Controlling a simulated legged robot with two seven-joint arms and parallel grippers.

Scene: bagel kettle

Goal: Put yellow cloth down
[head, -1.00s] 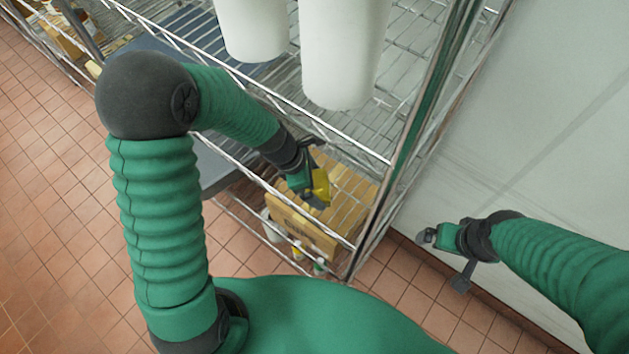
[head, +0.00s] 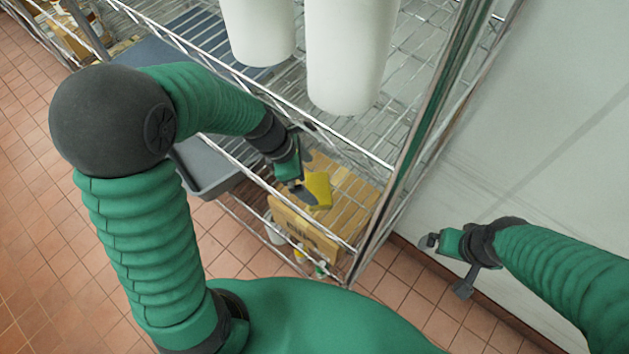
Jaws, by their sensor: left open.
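The yellow cloth (head: 319,190) is a small yellow piece on the wire shelf, just right of my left gripper. My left gripper (head: 302,184) is open, pointing down beside the cloth. A narrow gap seems to lie between its dark fingertip and the cloth, but whether they touch is hard to tell. The cloth looks to lie on the wire shelf (head: 345,222) above a cardboard box. My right gripper (head: 448,262) is off to the right before the pale wall, with its jaws apart and nothing in them.
Two white cylinders (head: 347,50) stand on the upper wire shelf. A cardboard box (head: 303,232) sits below the cloth, with small bottles (head: 299,254) near it. A grey tray (head: 205,170) lies left of my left gripper. A metal post (head: 412,150) edges the shelf on the right.

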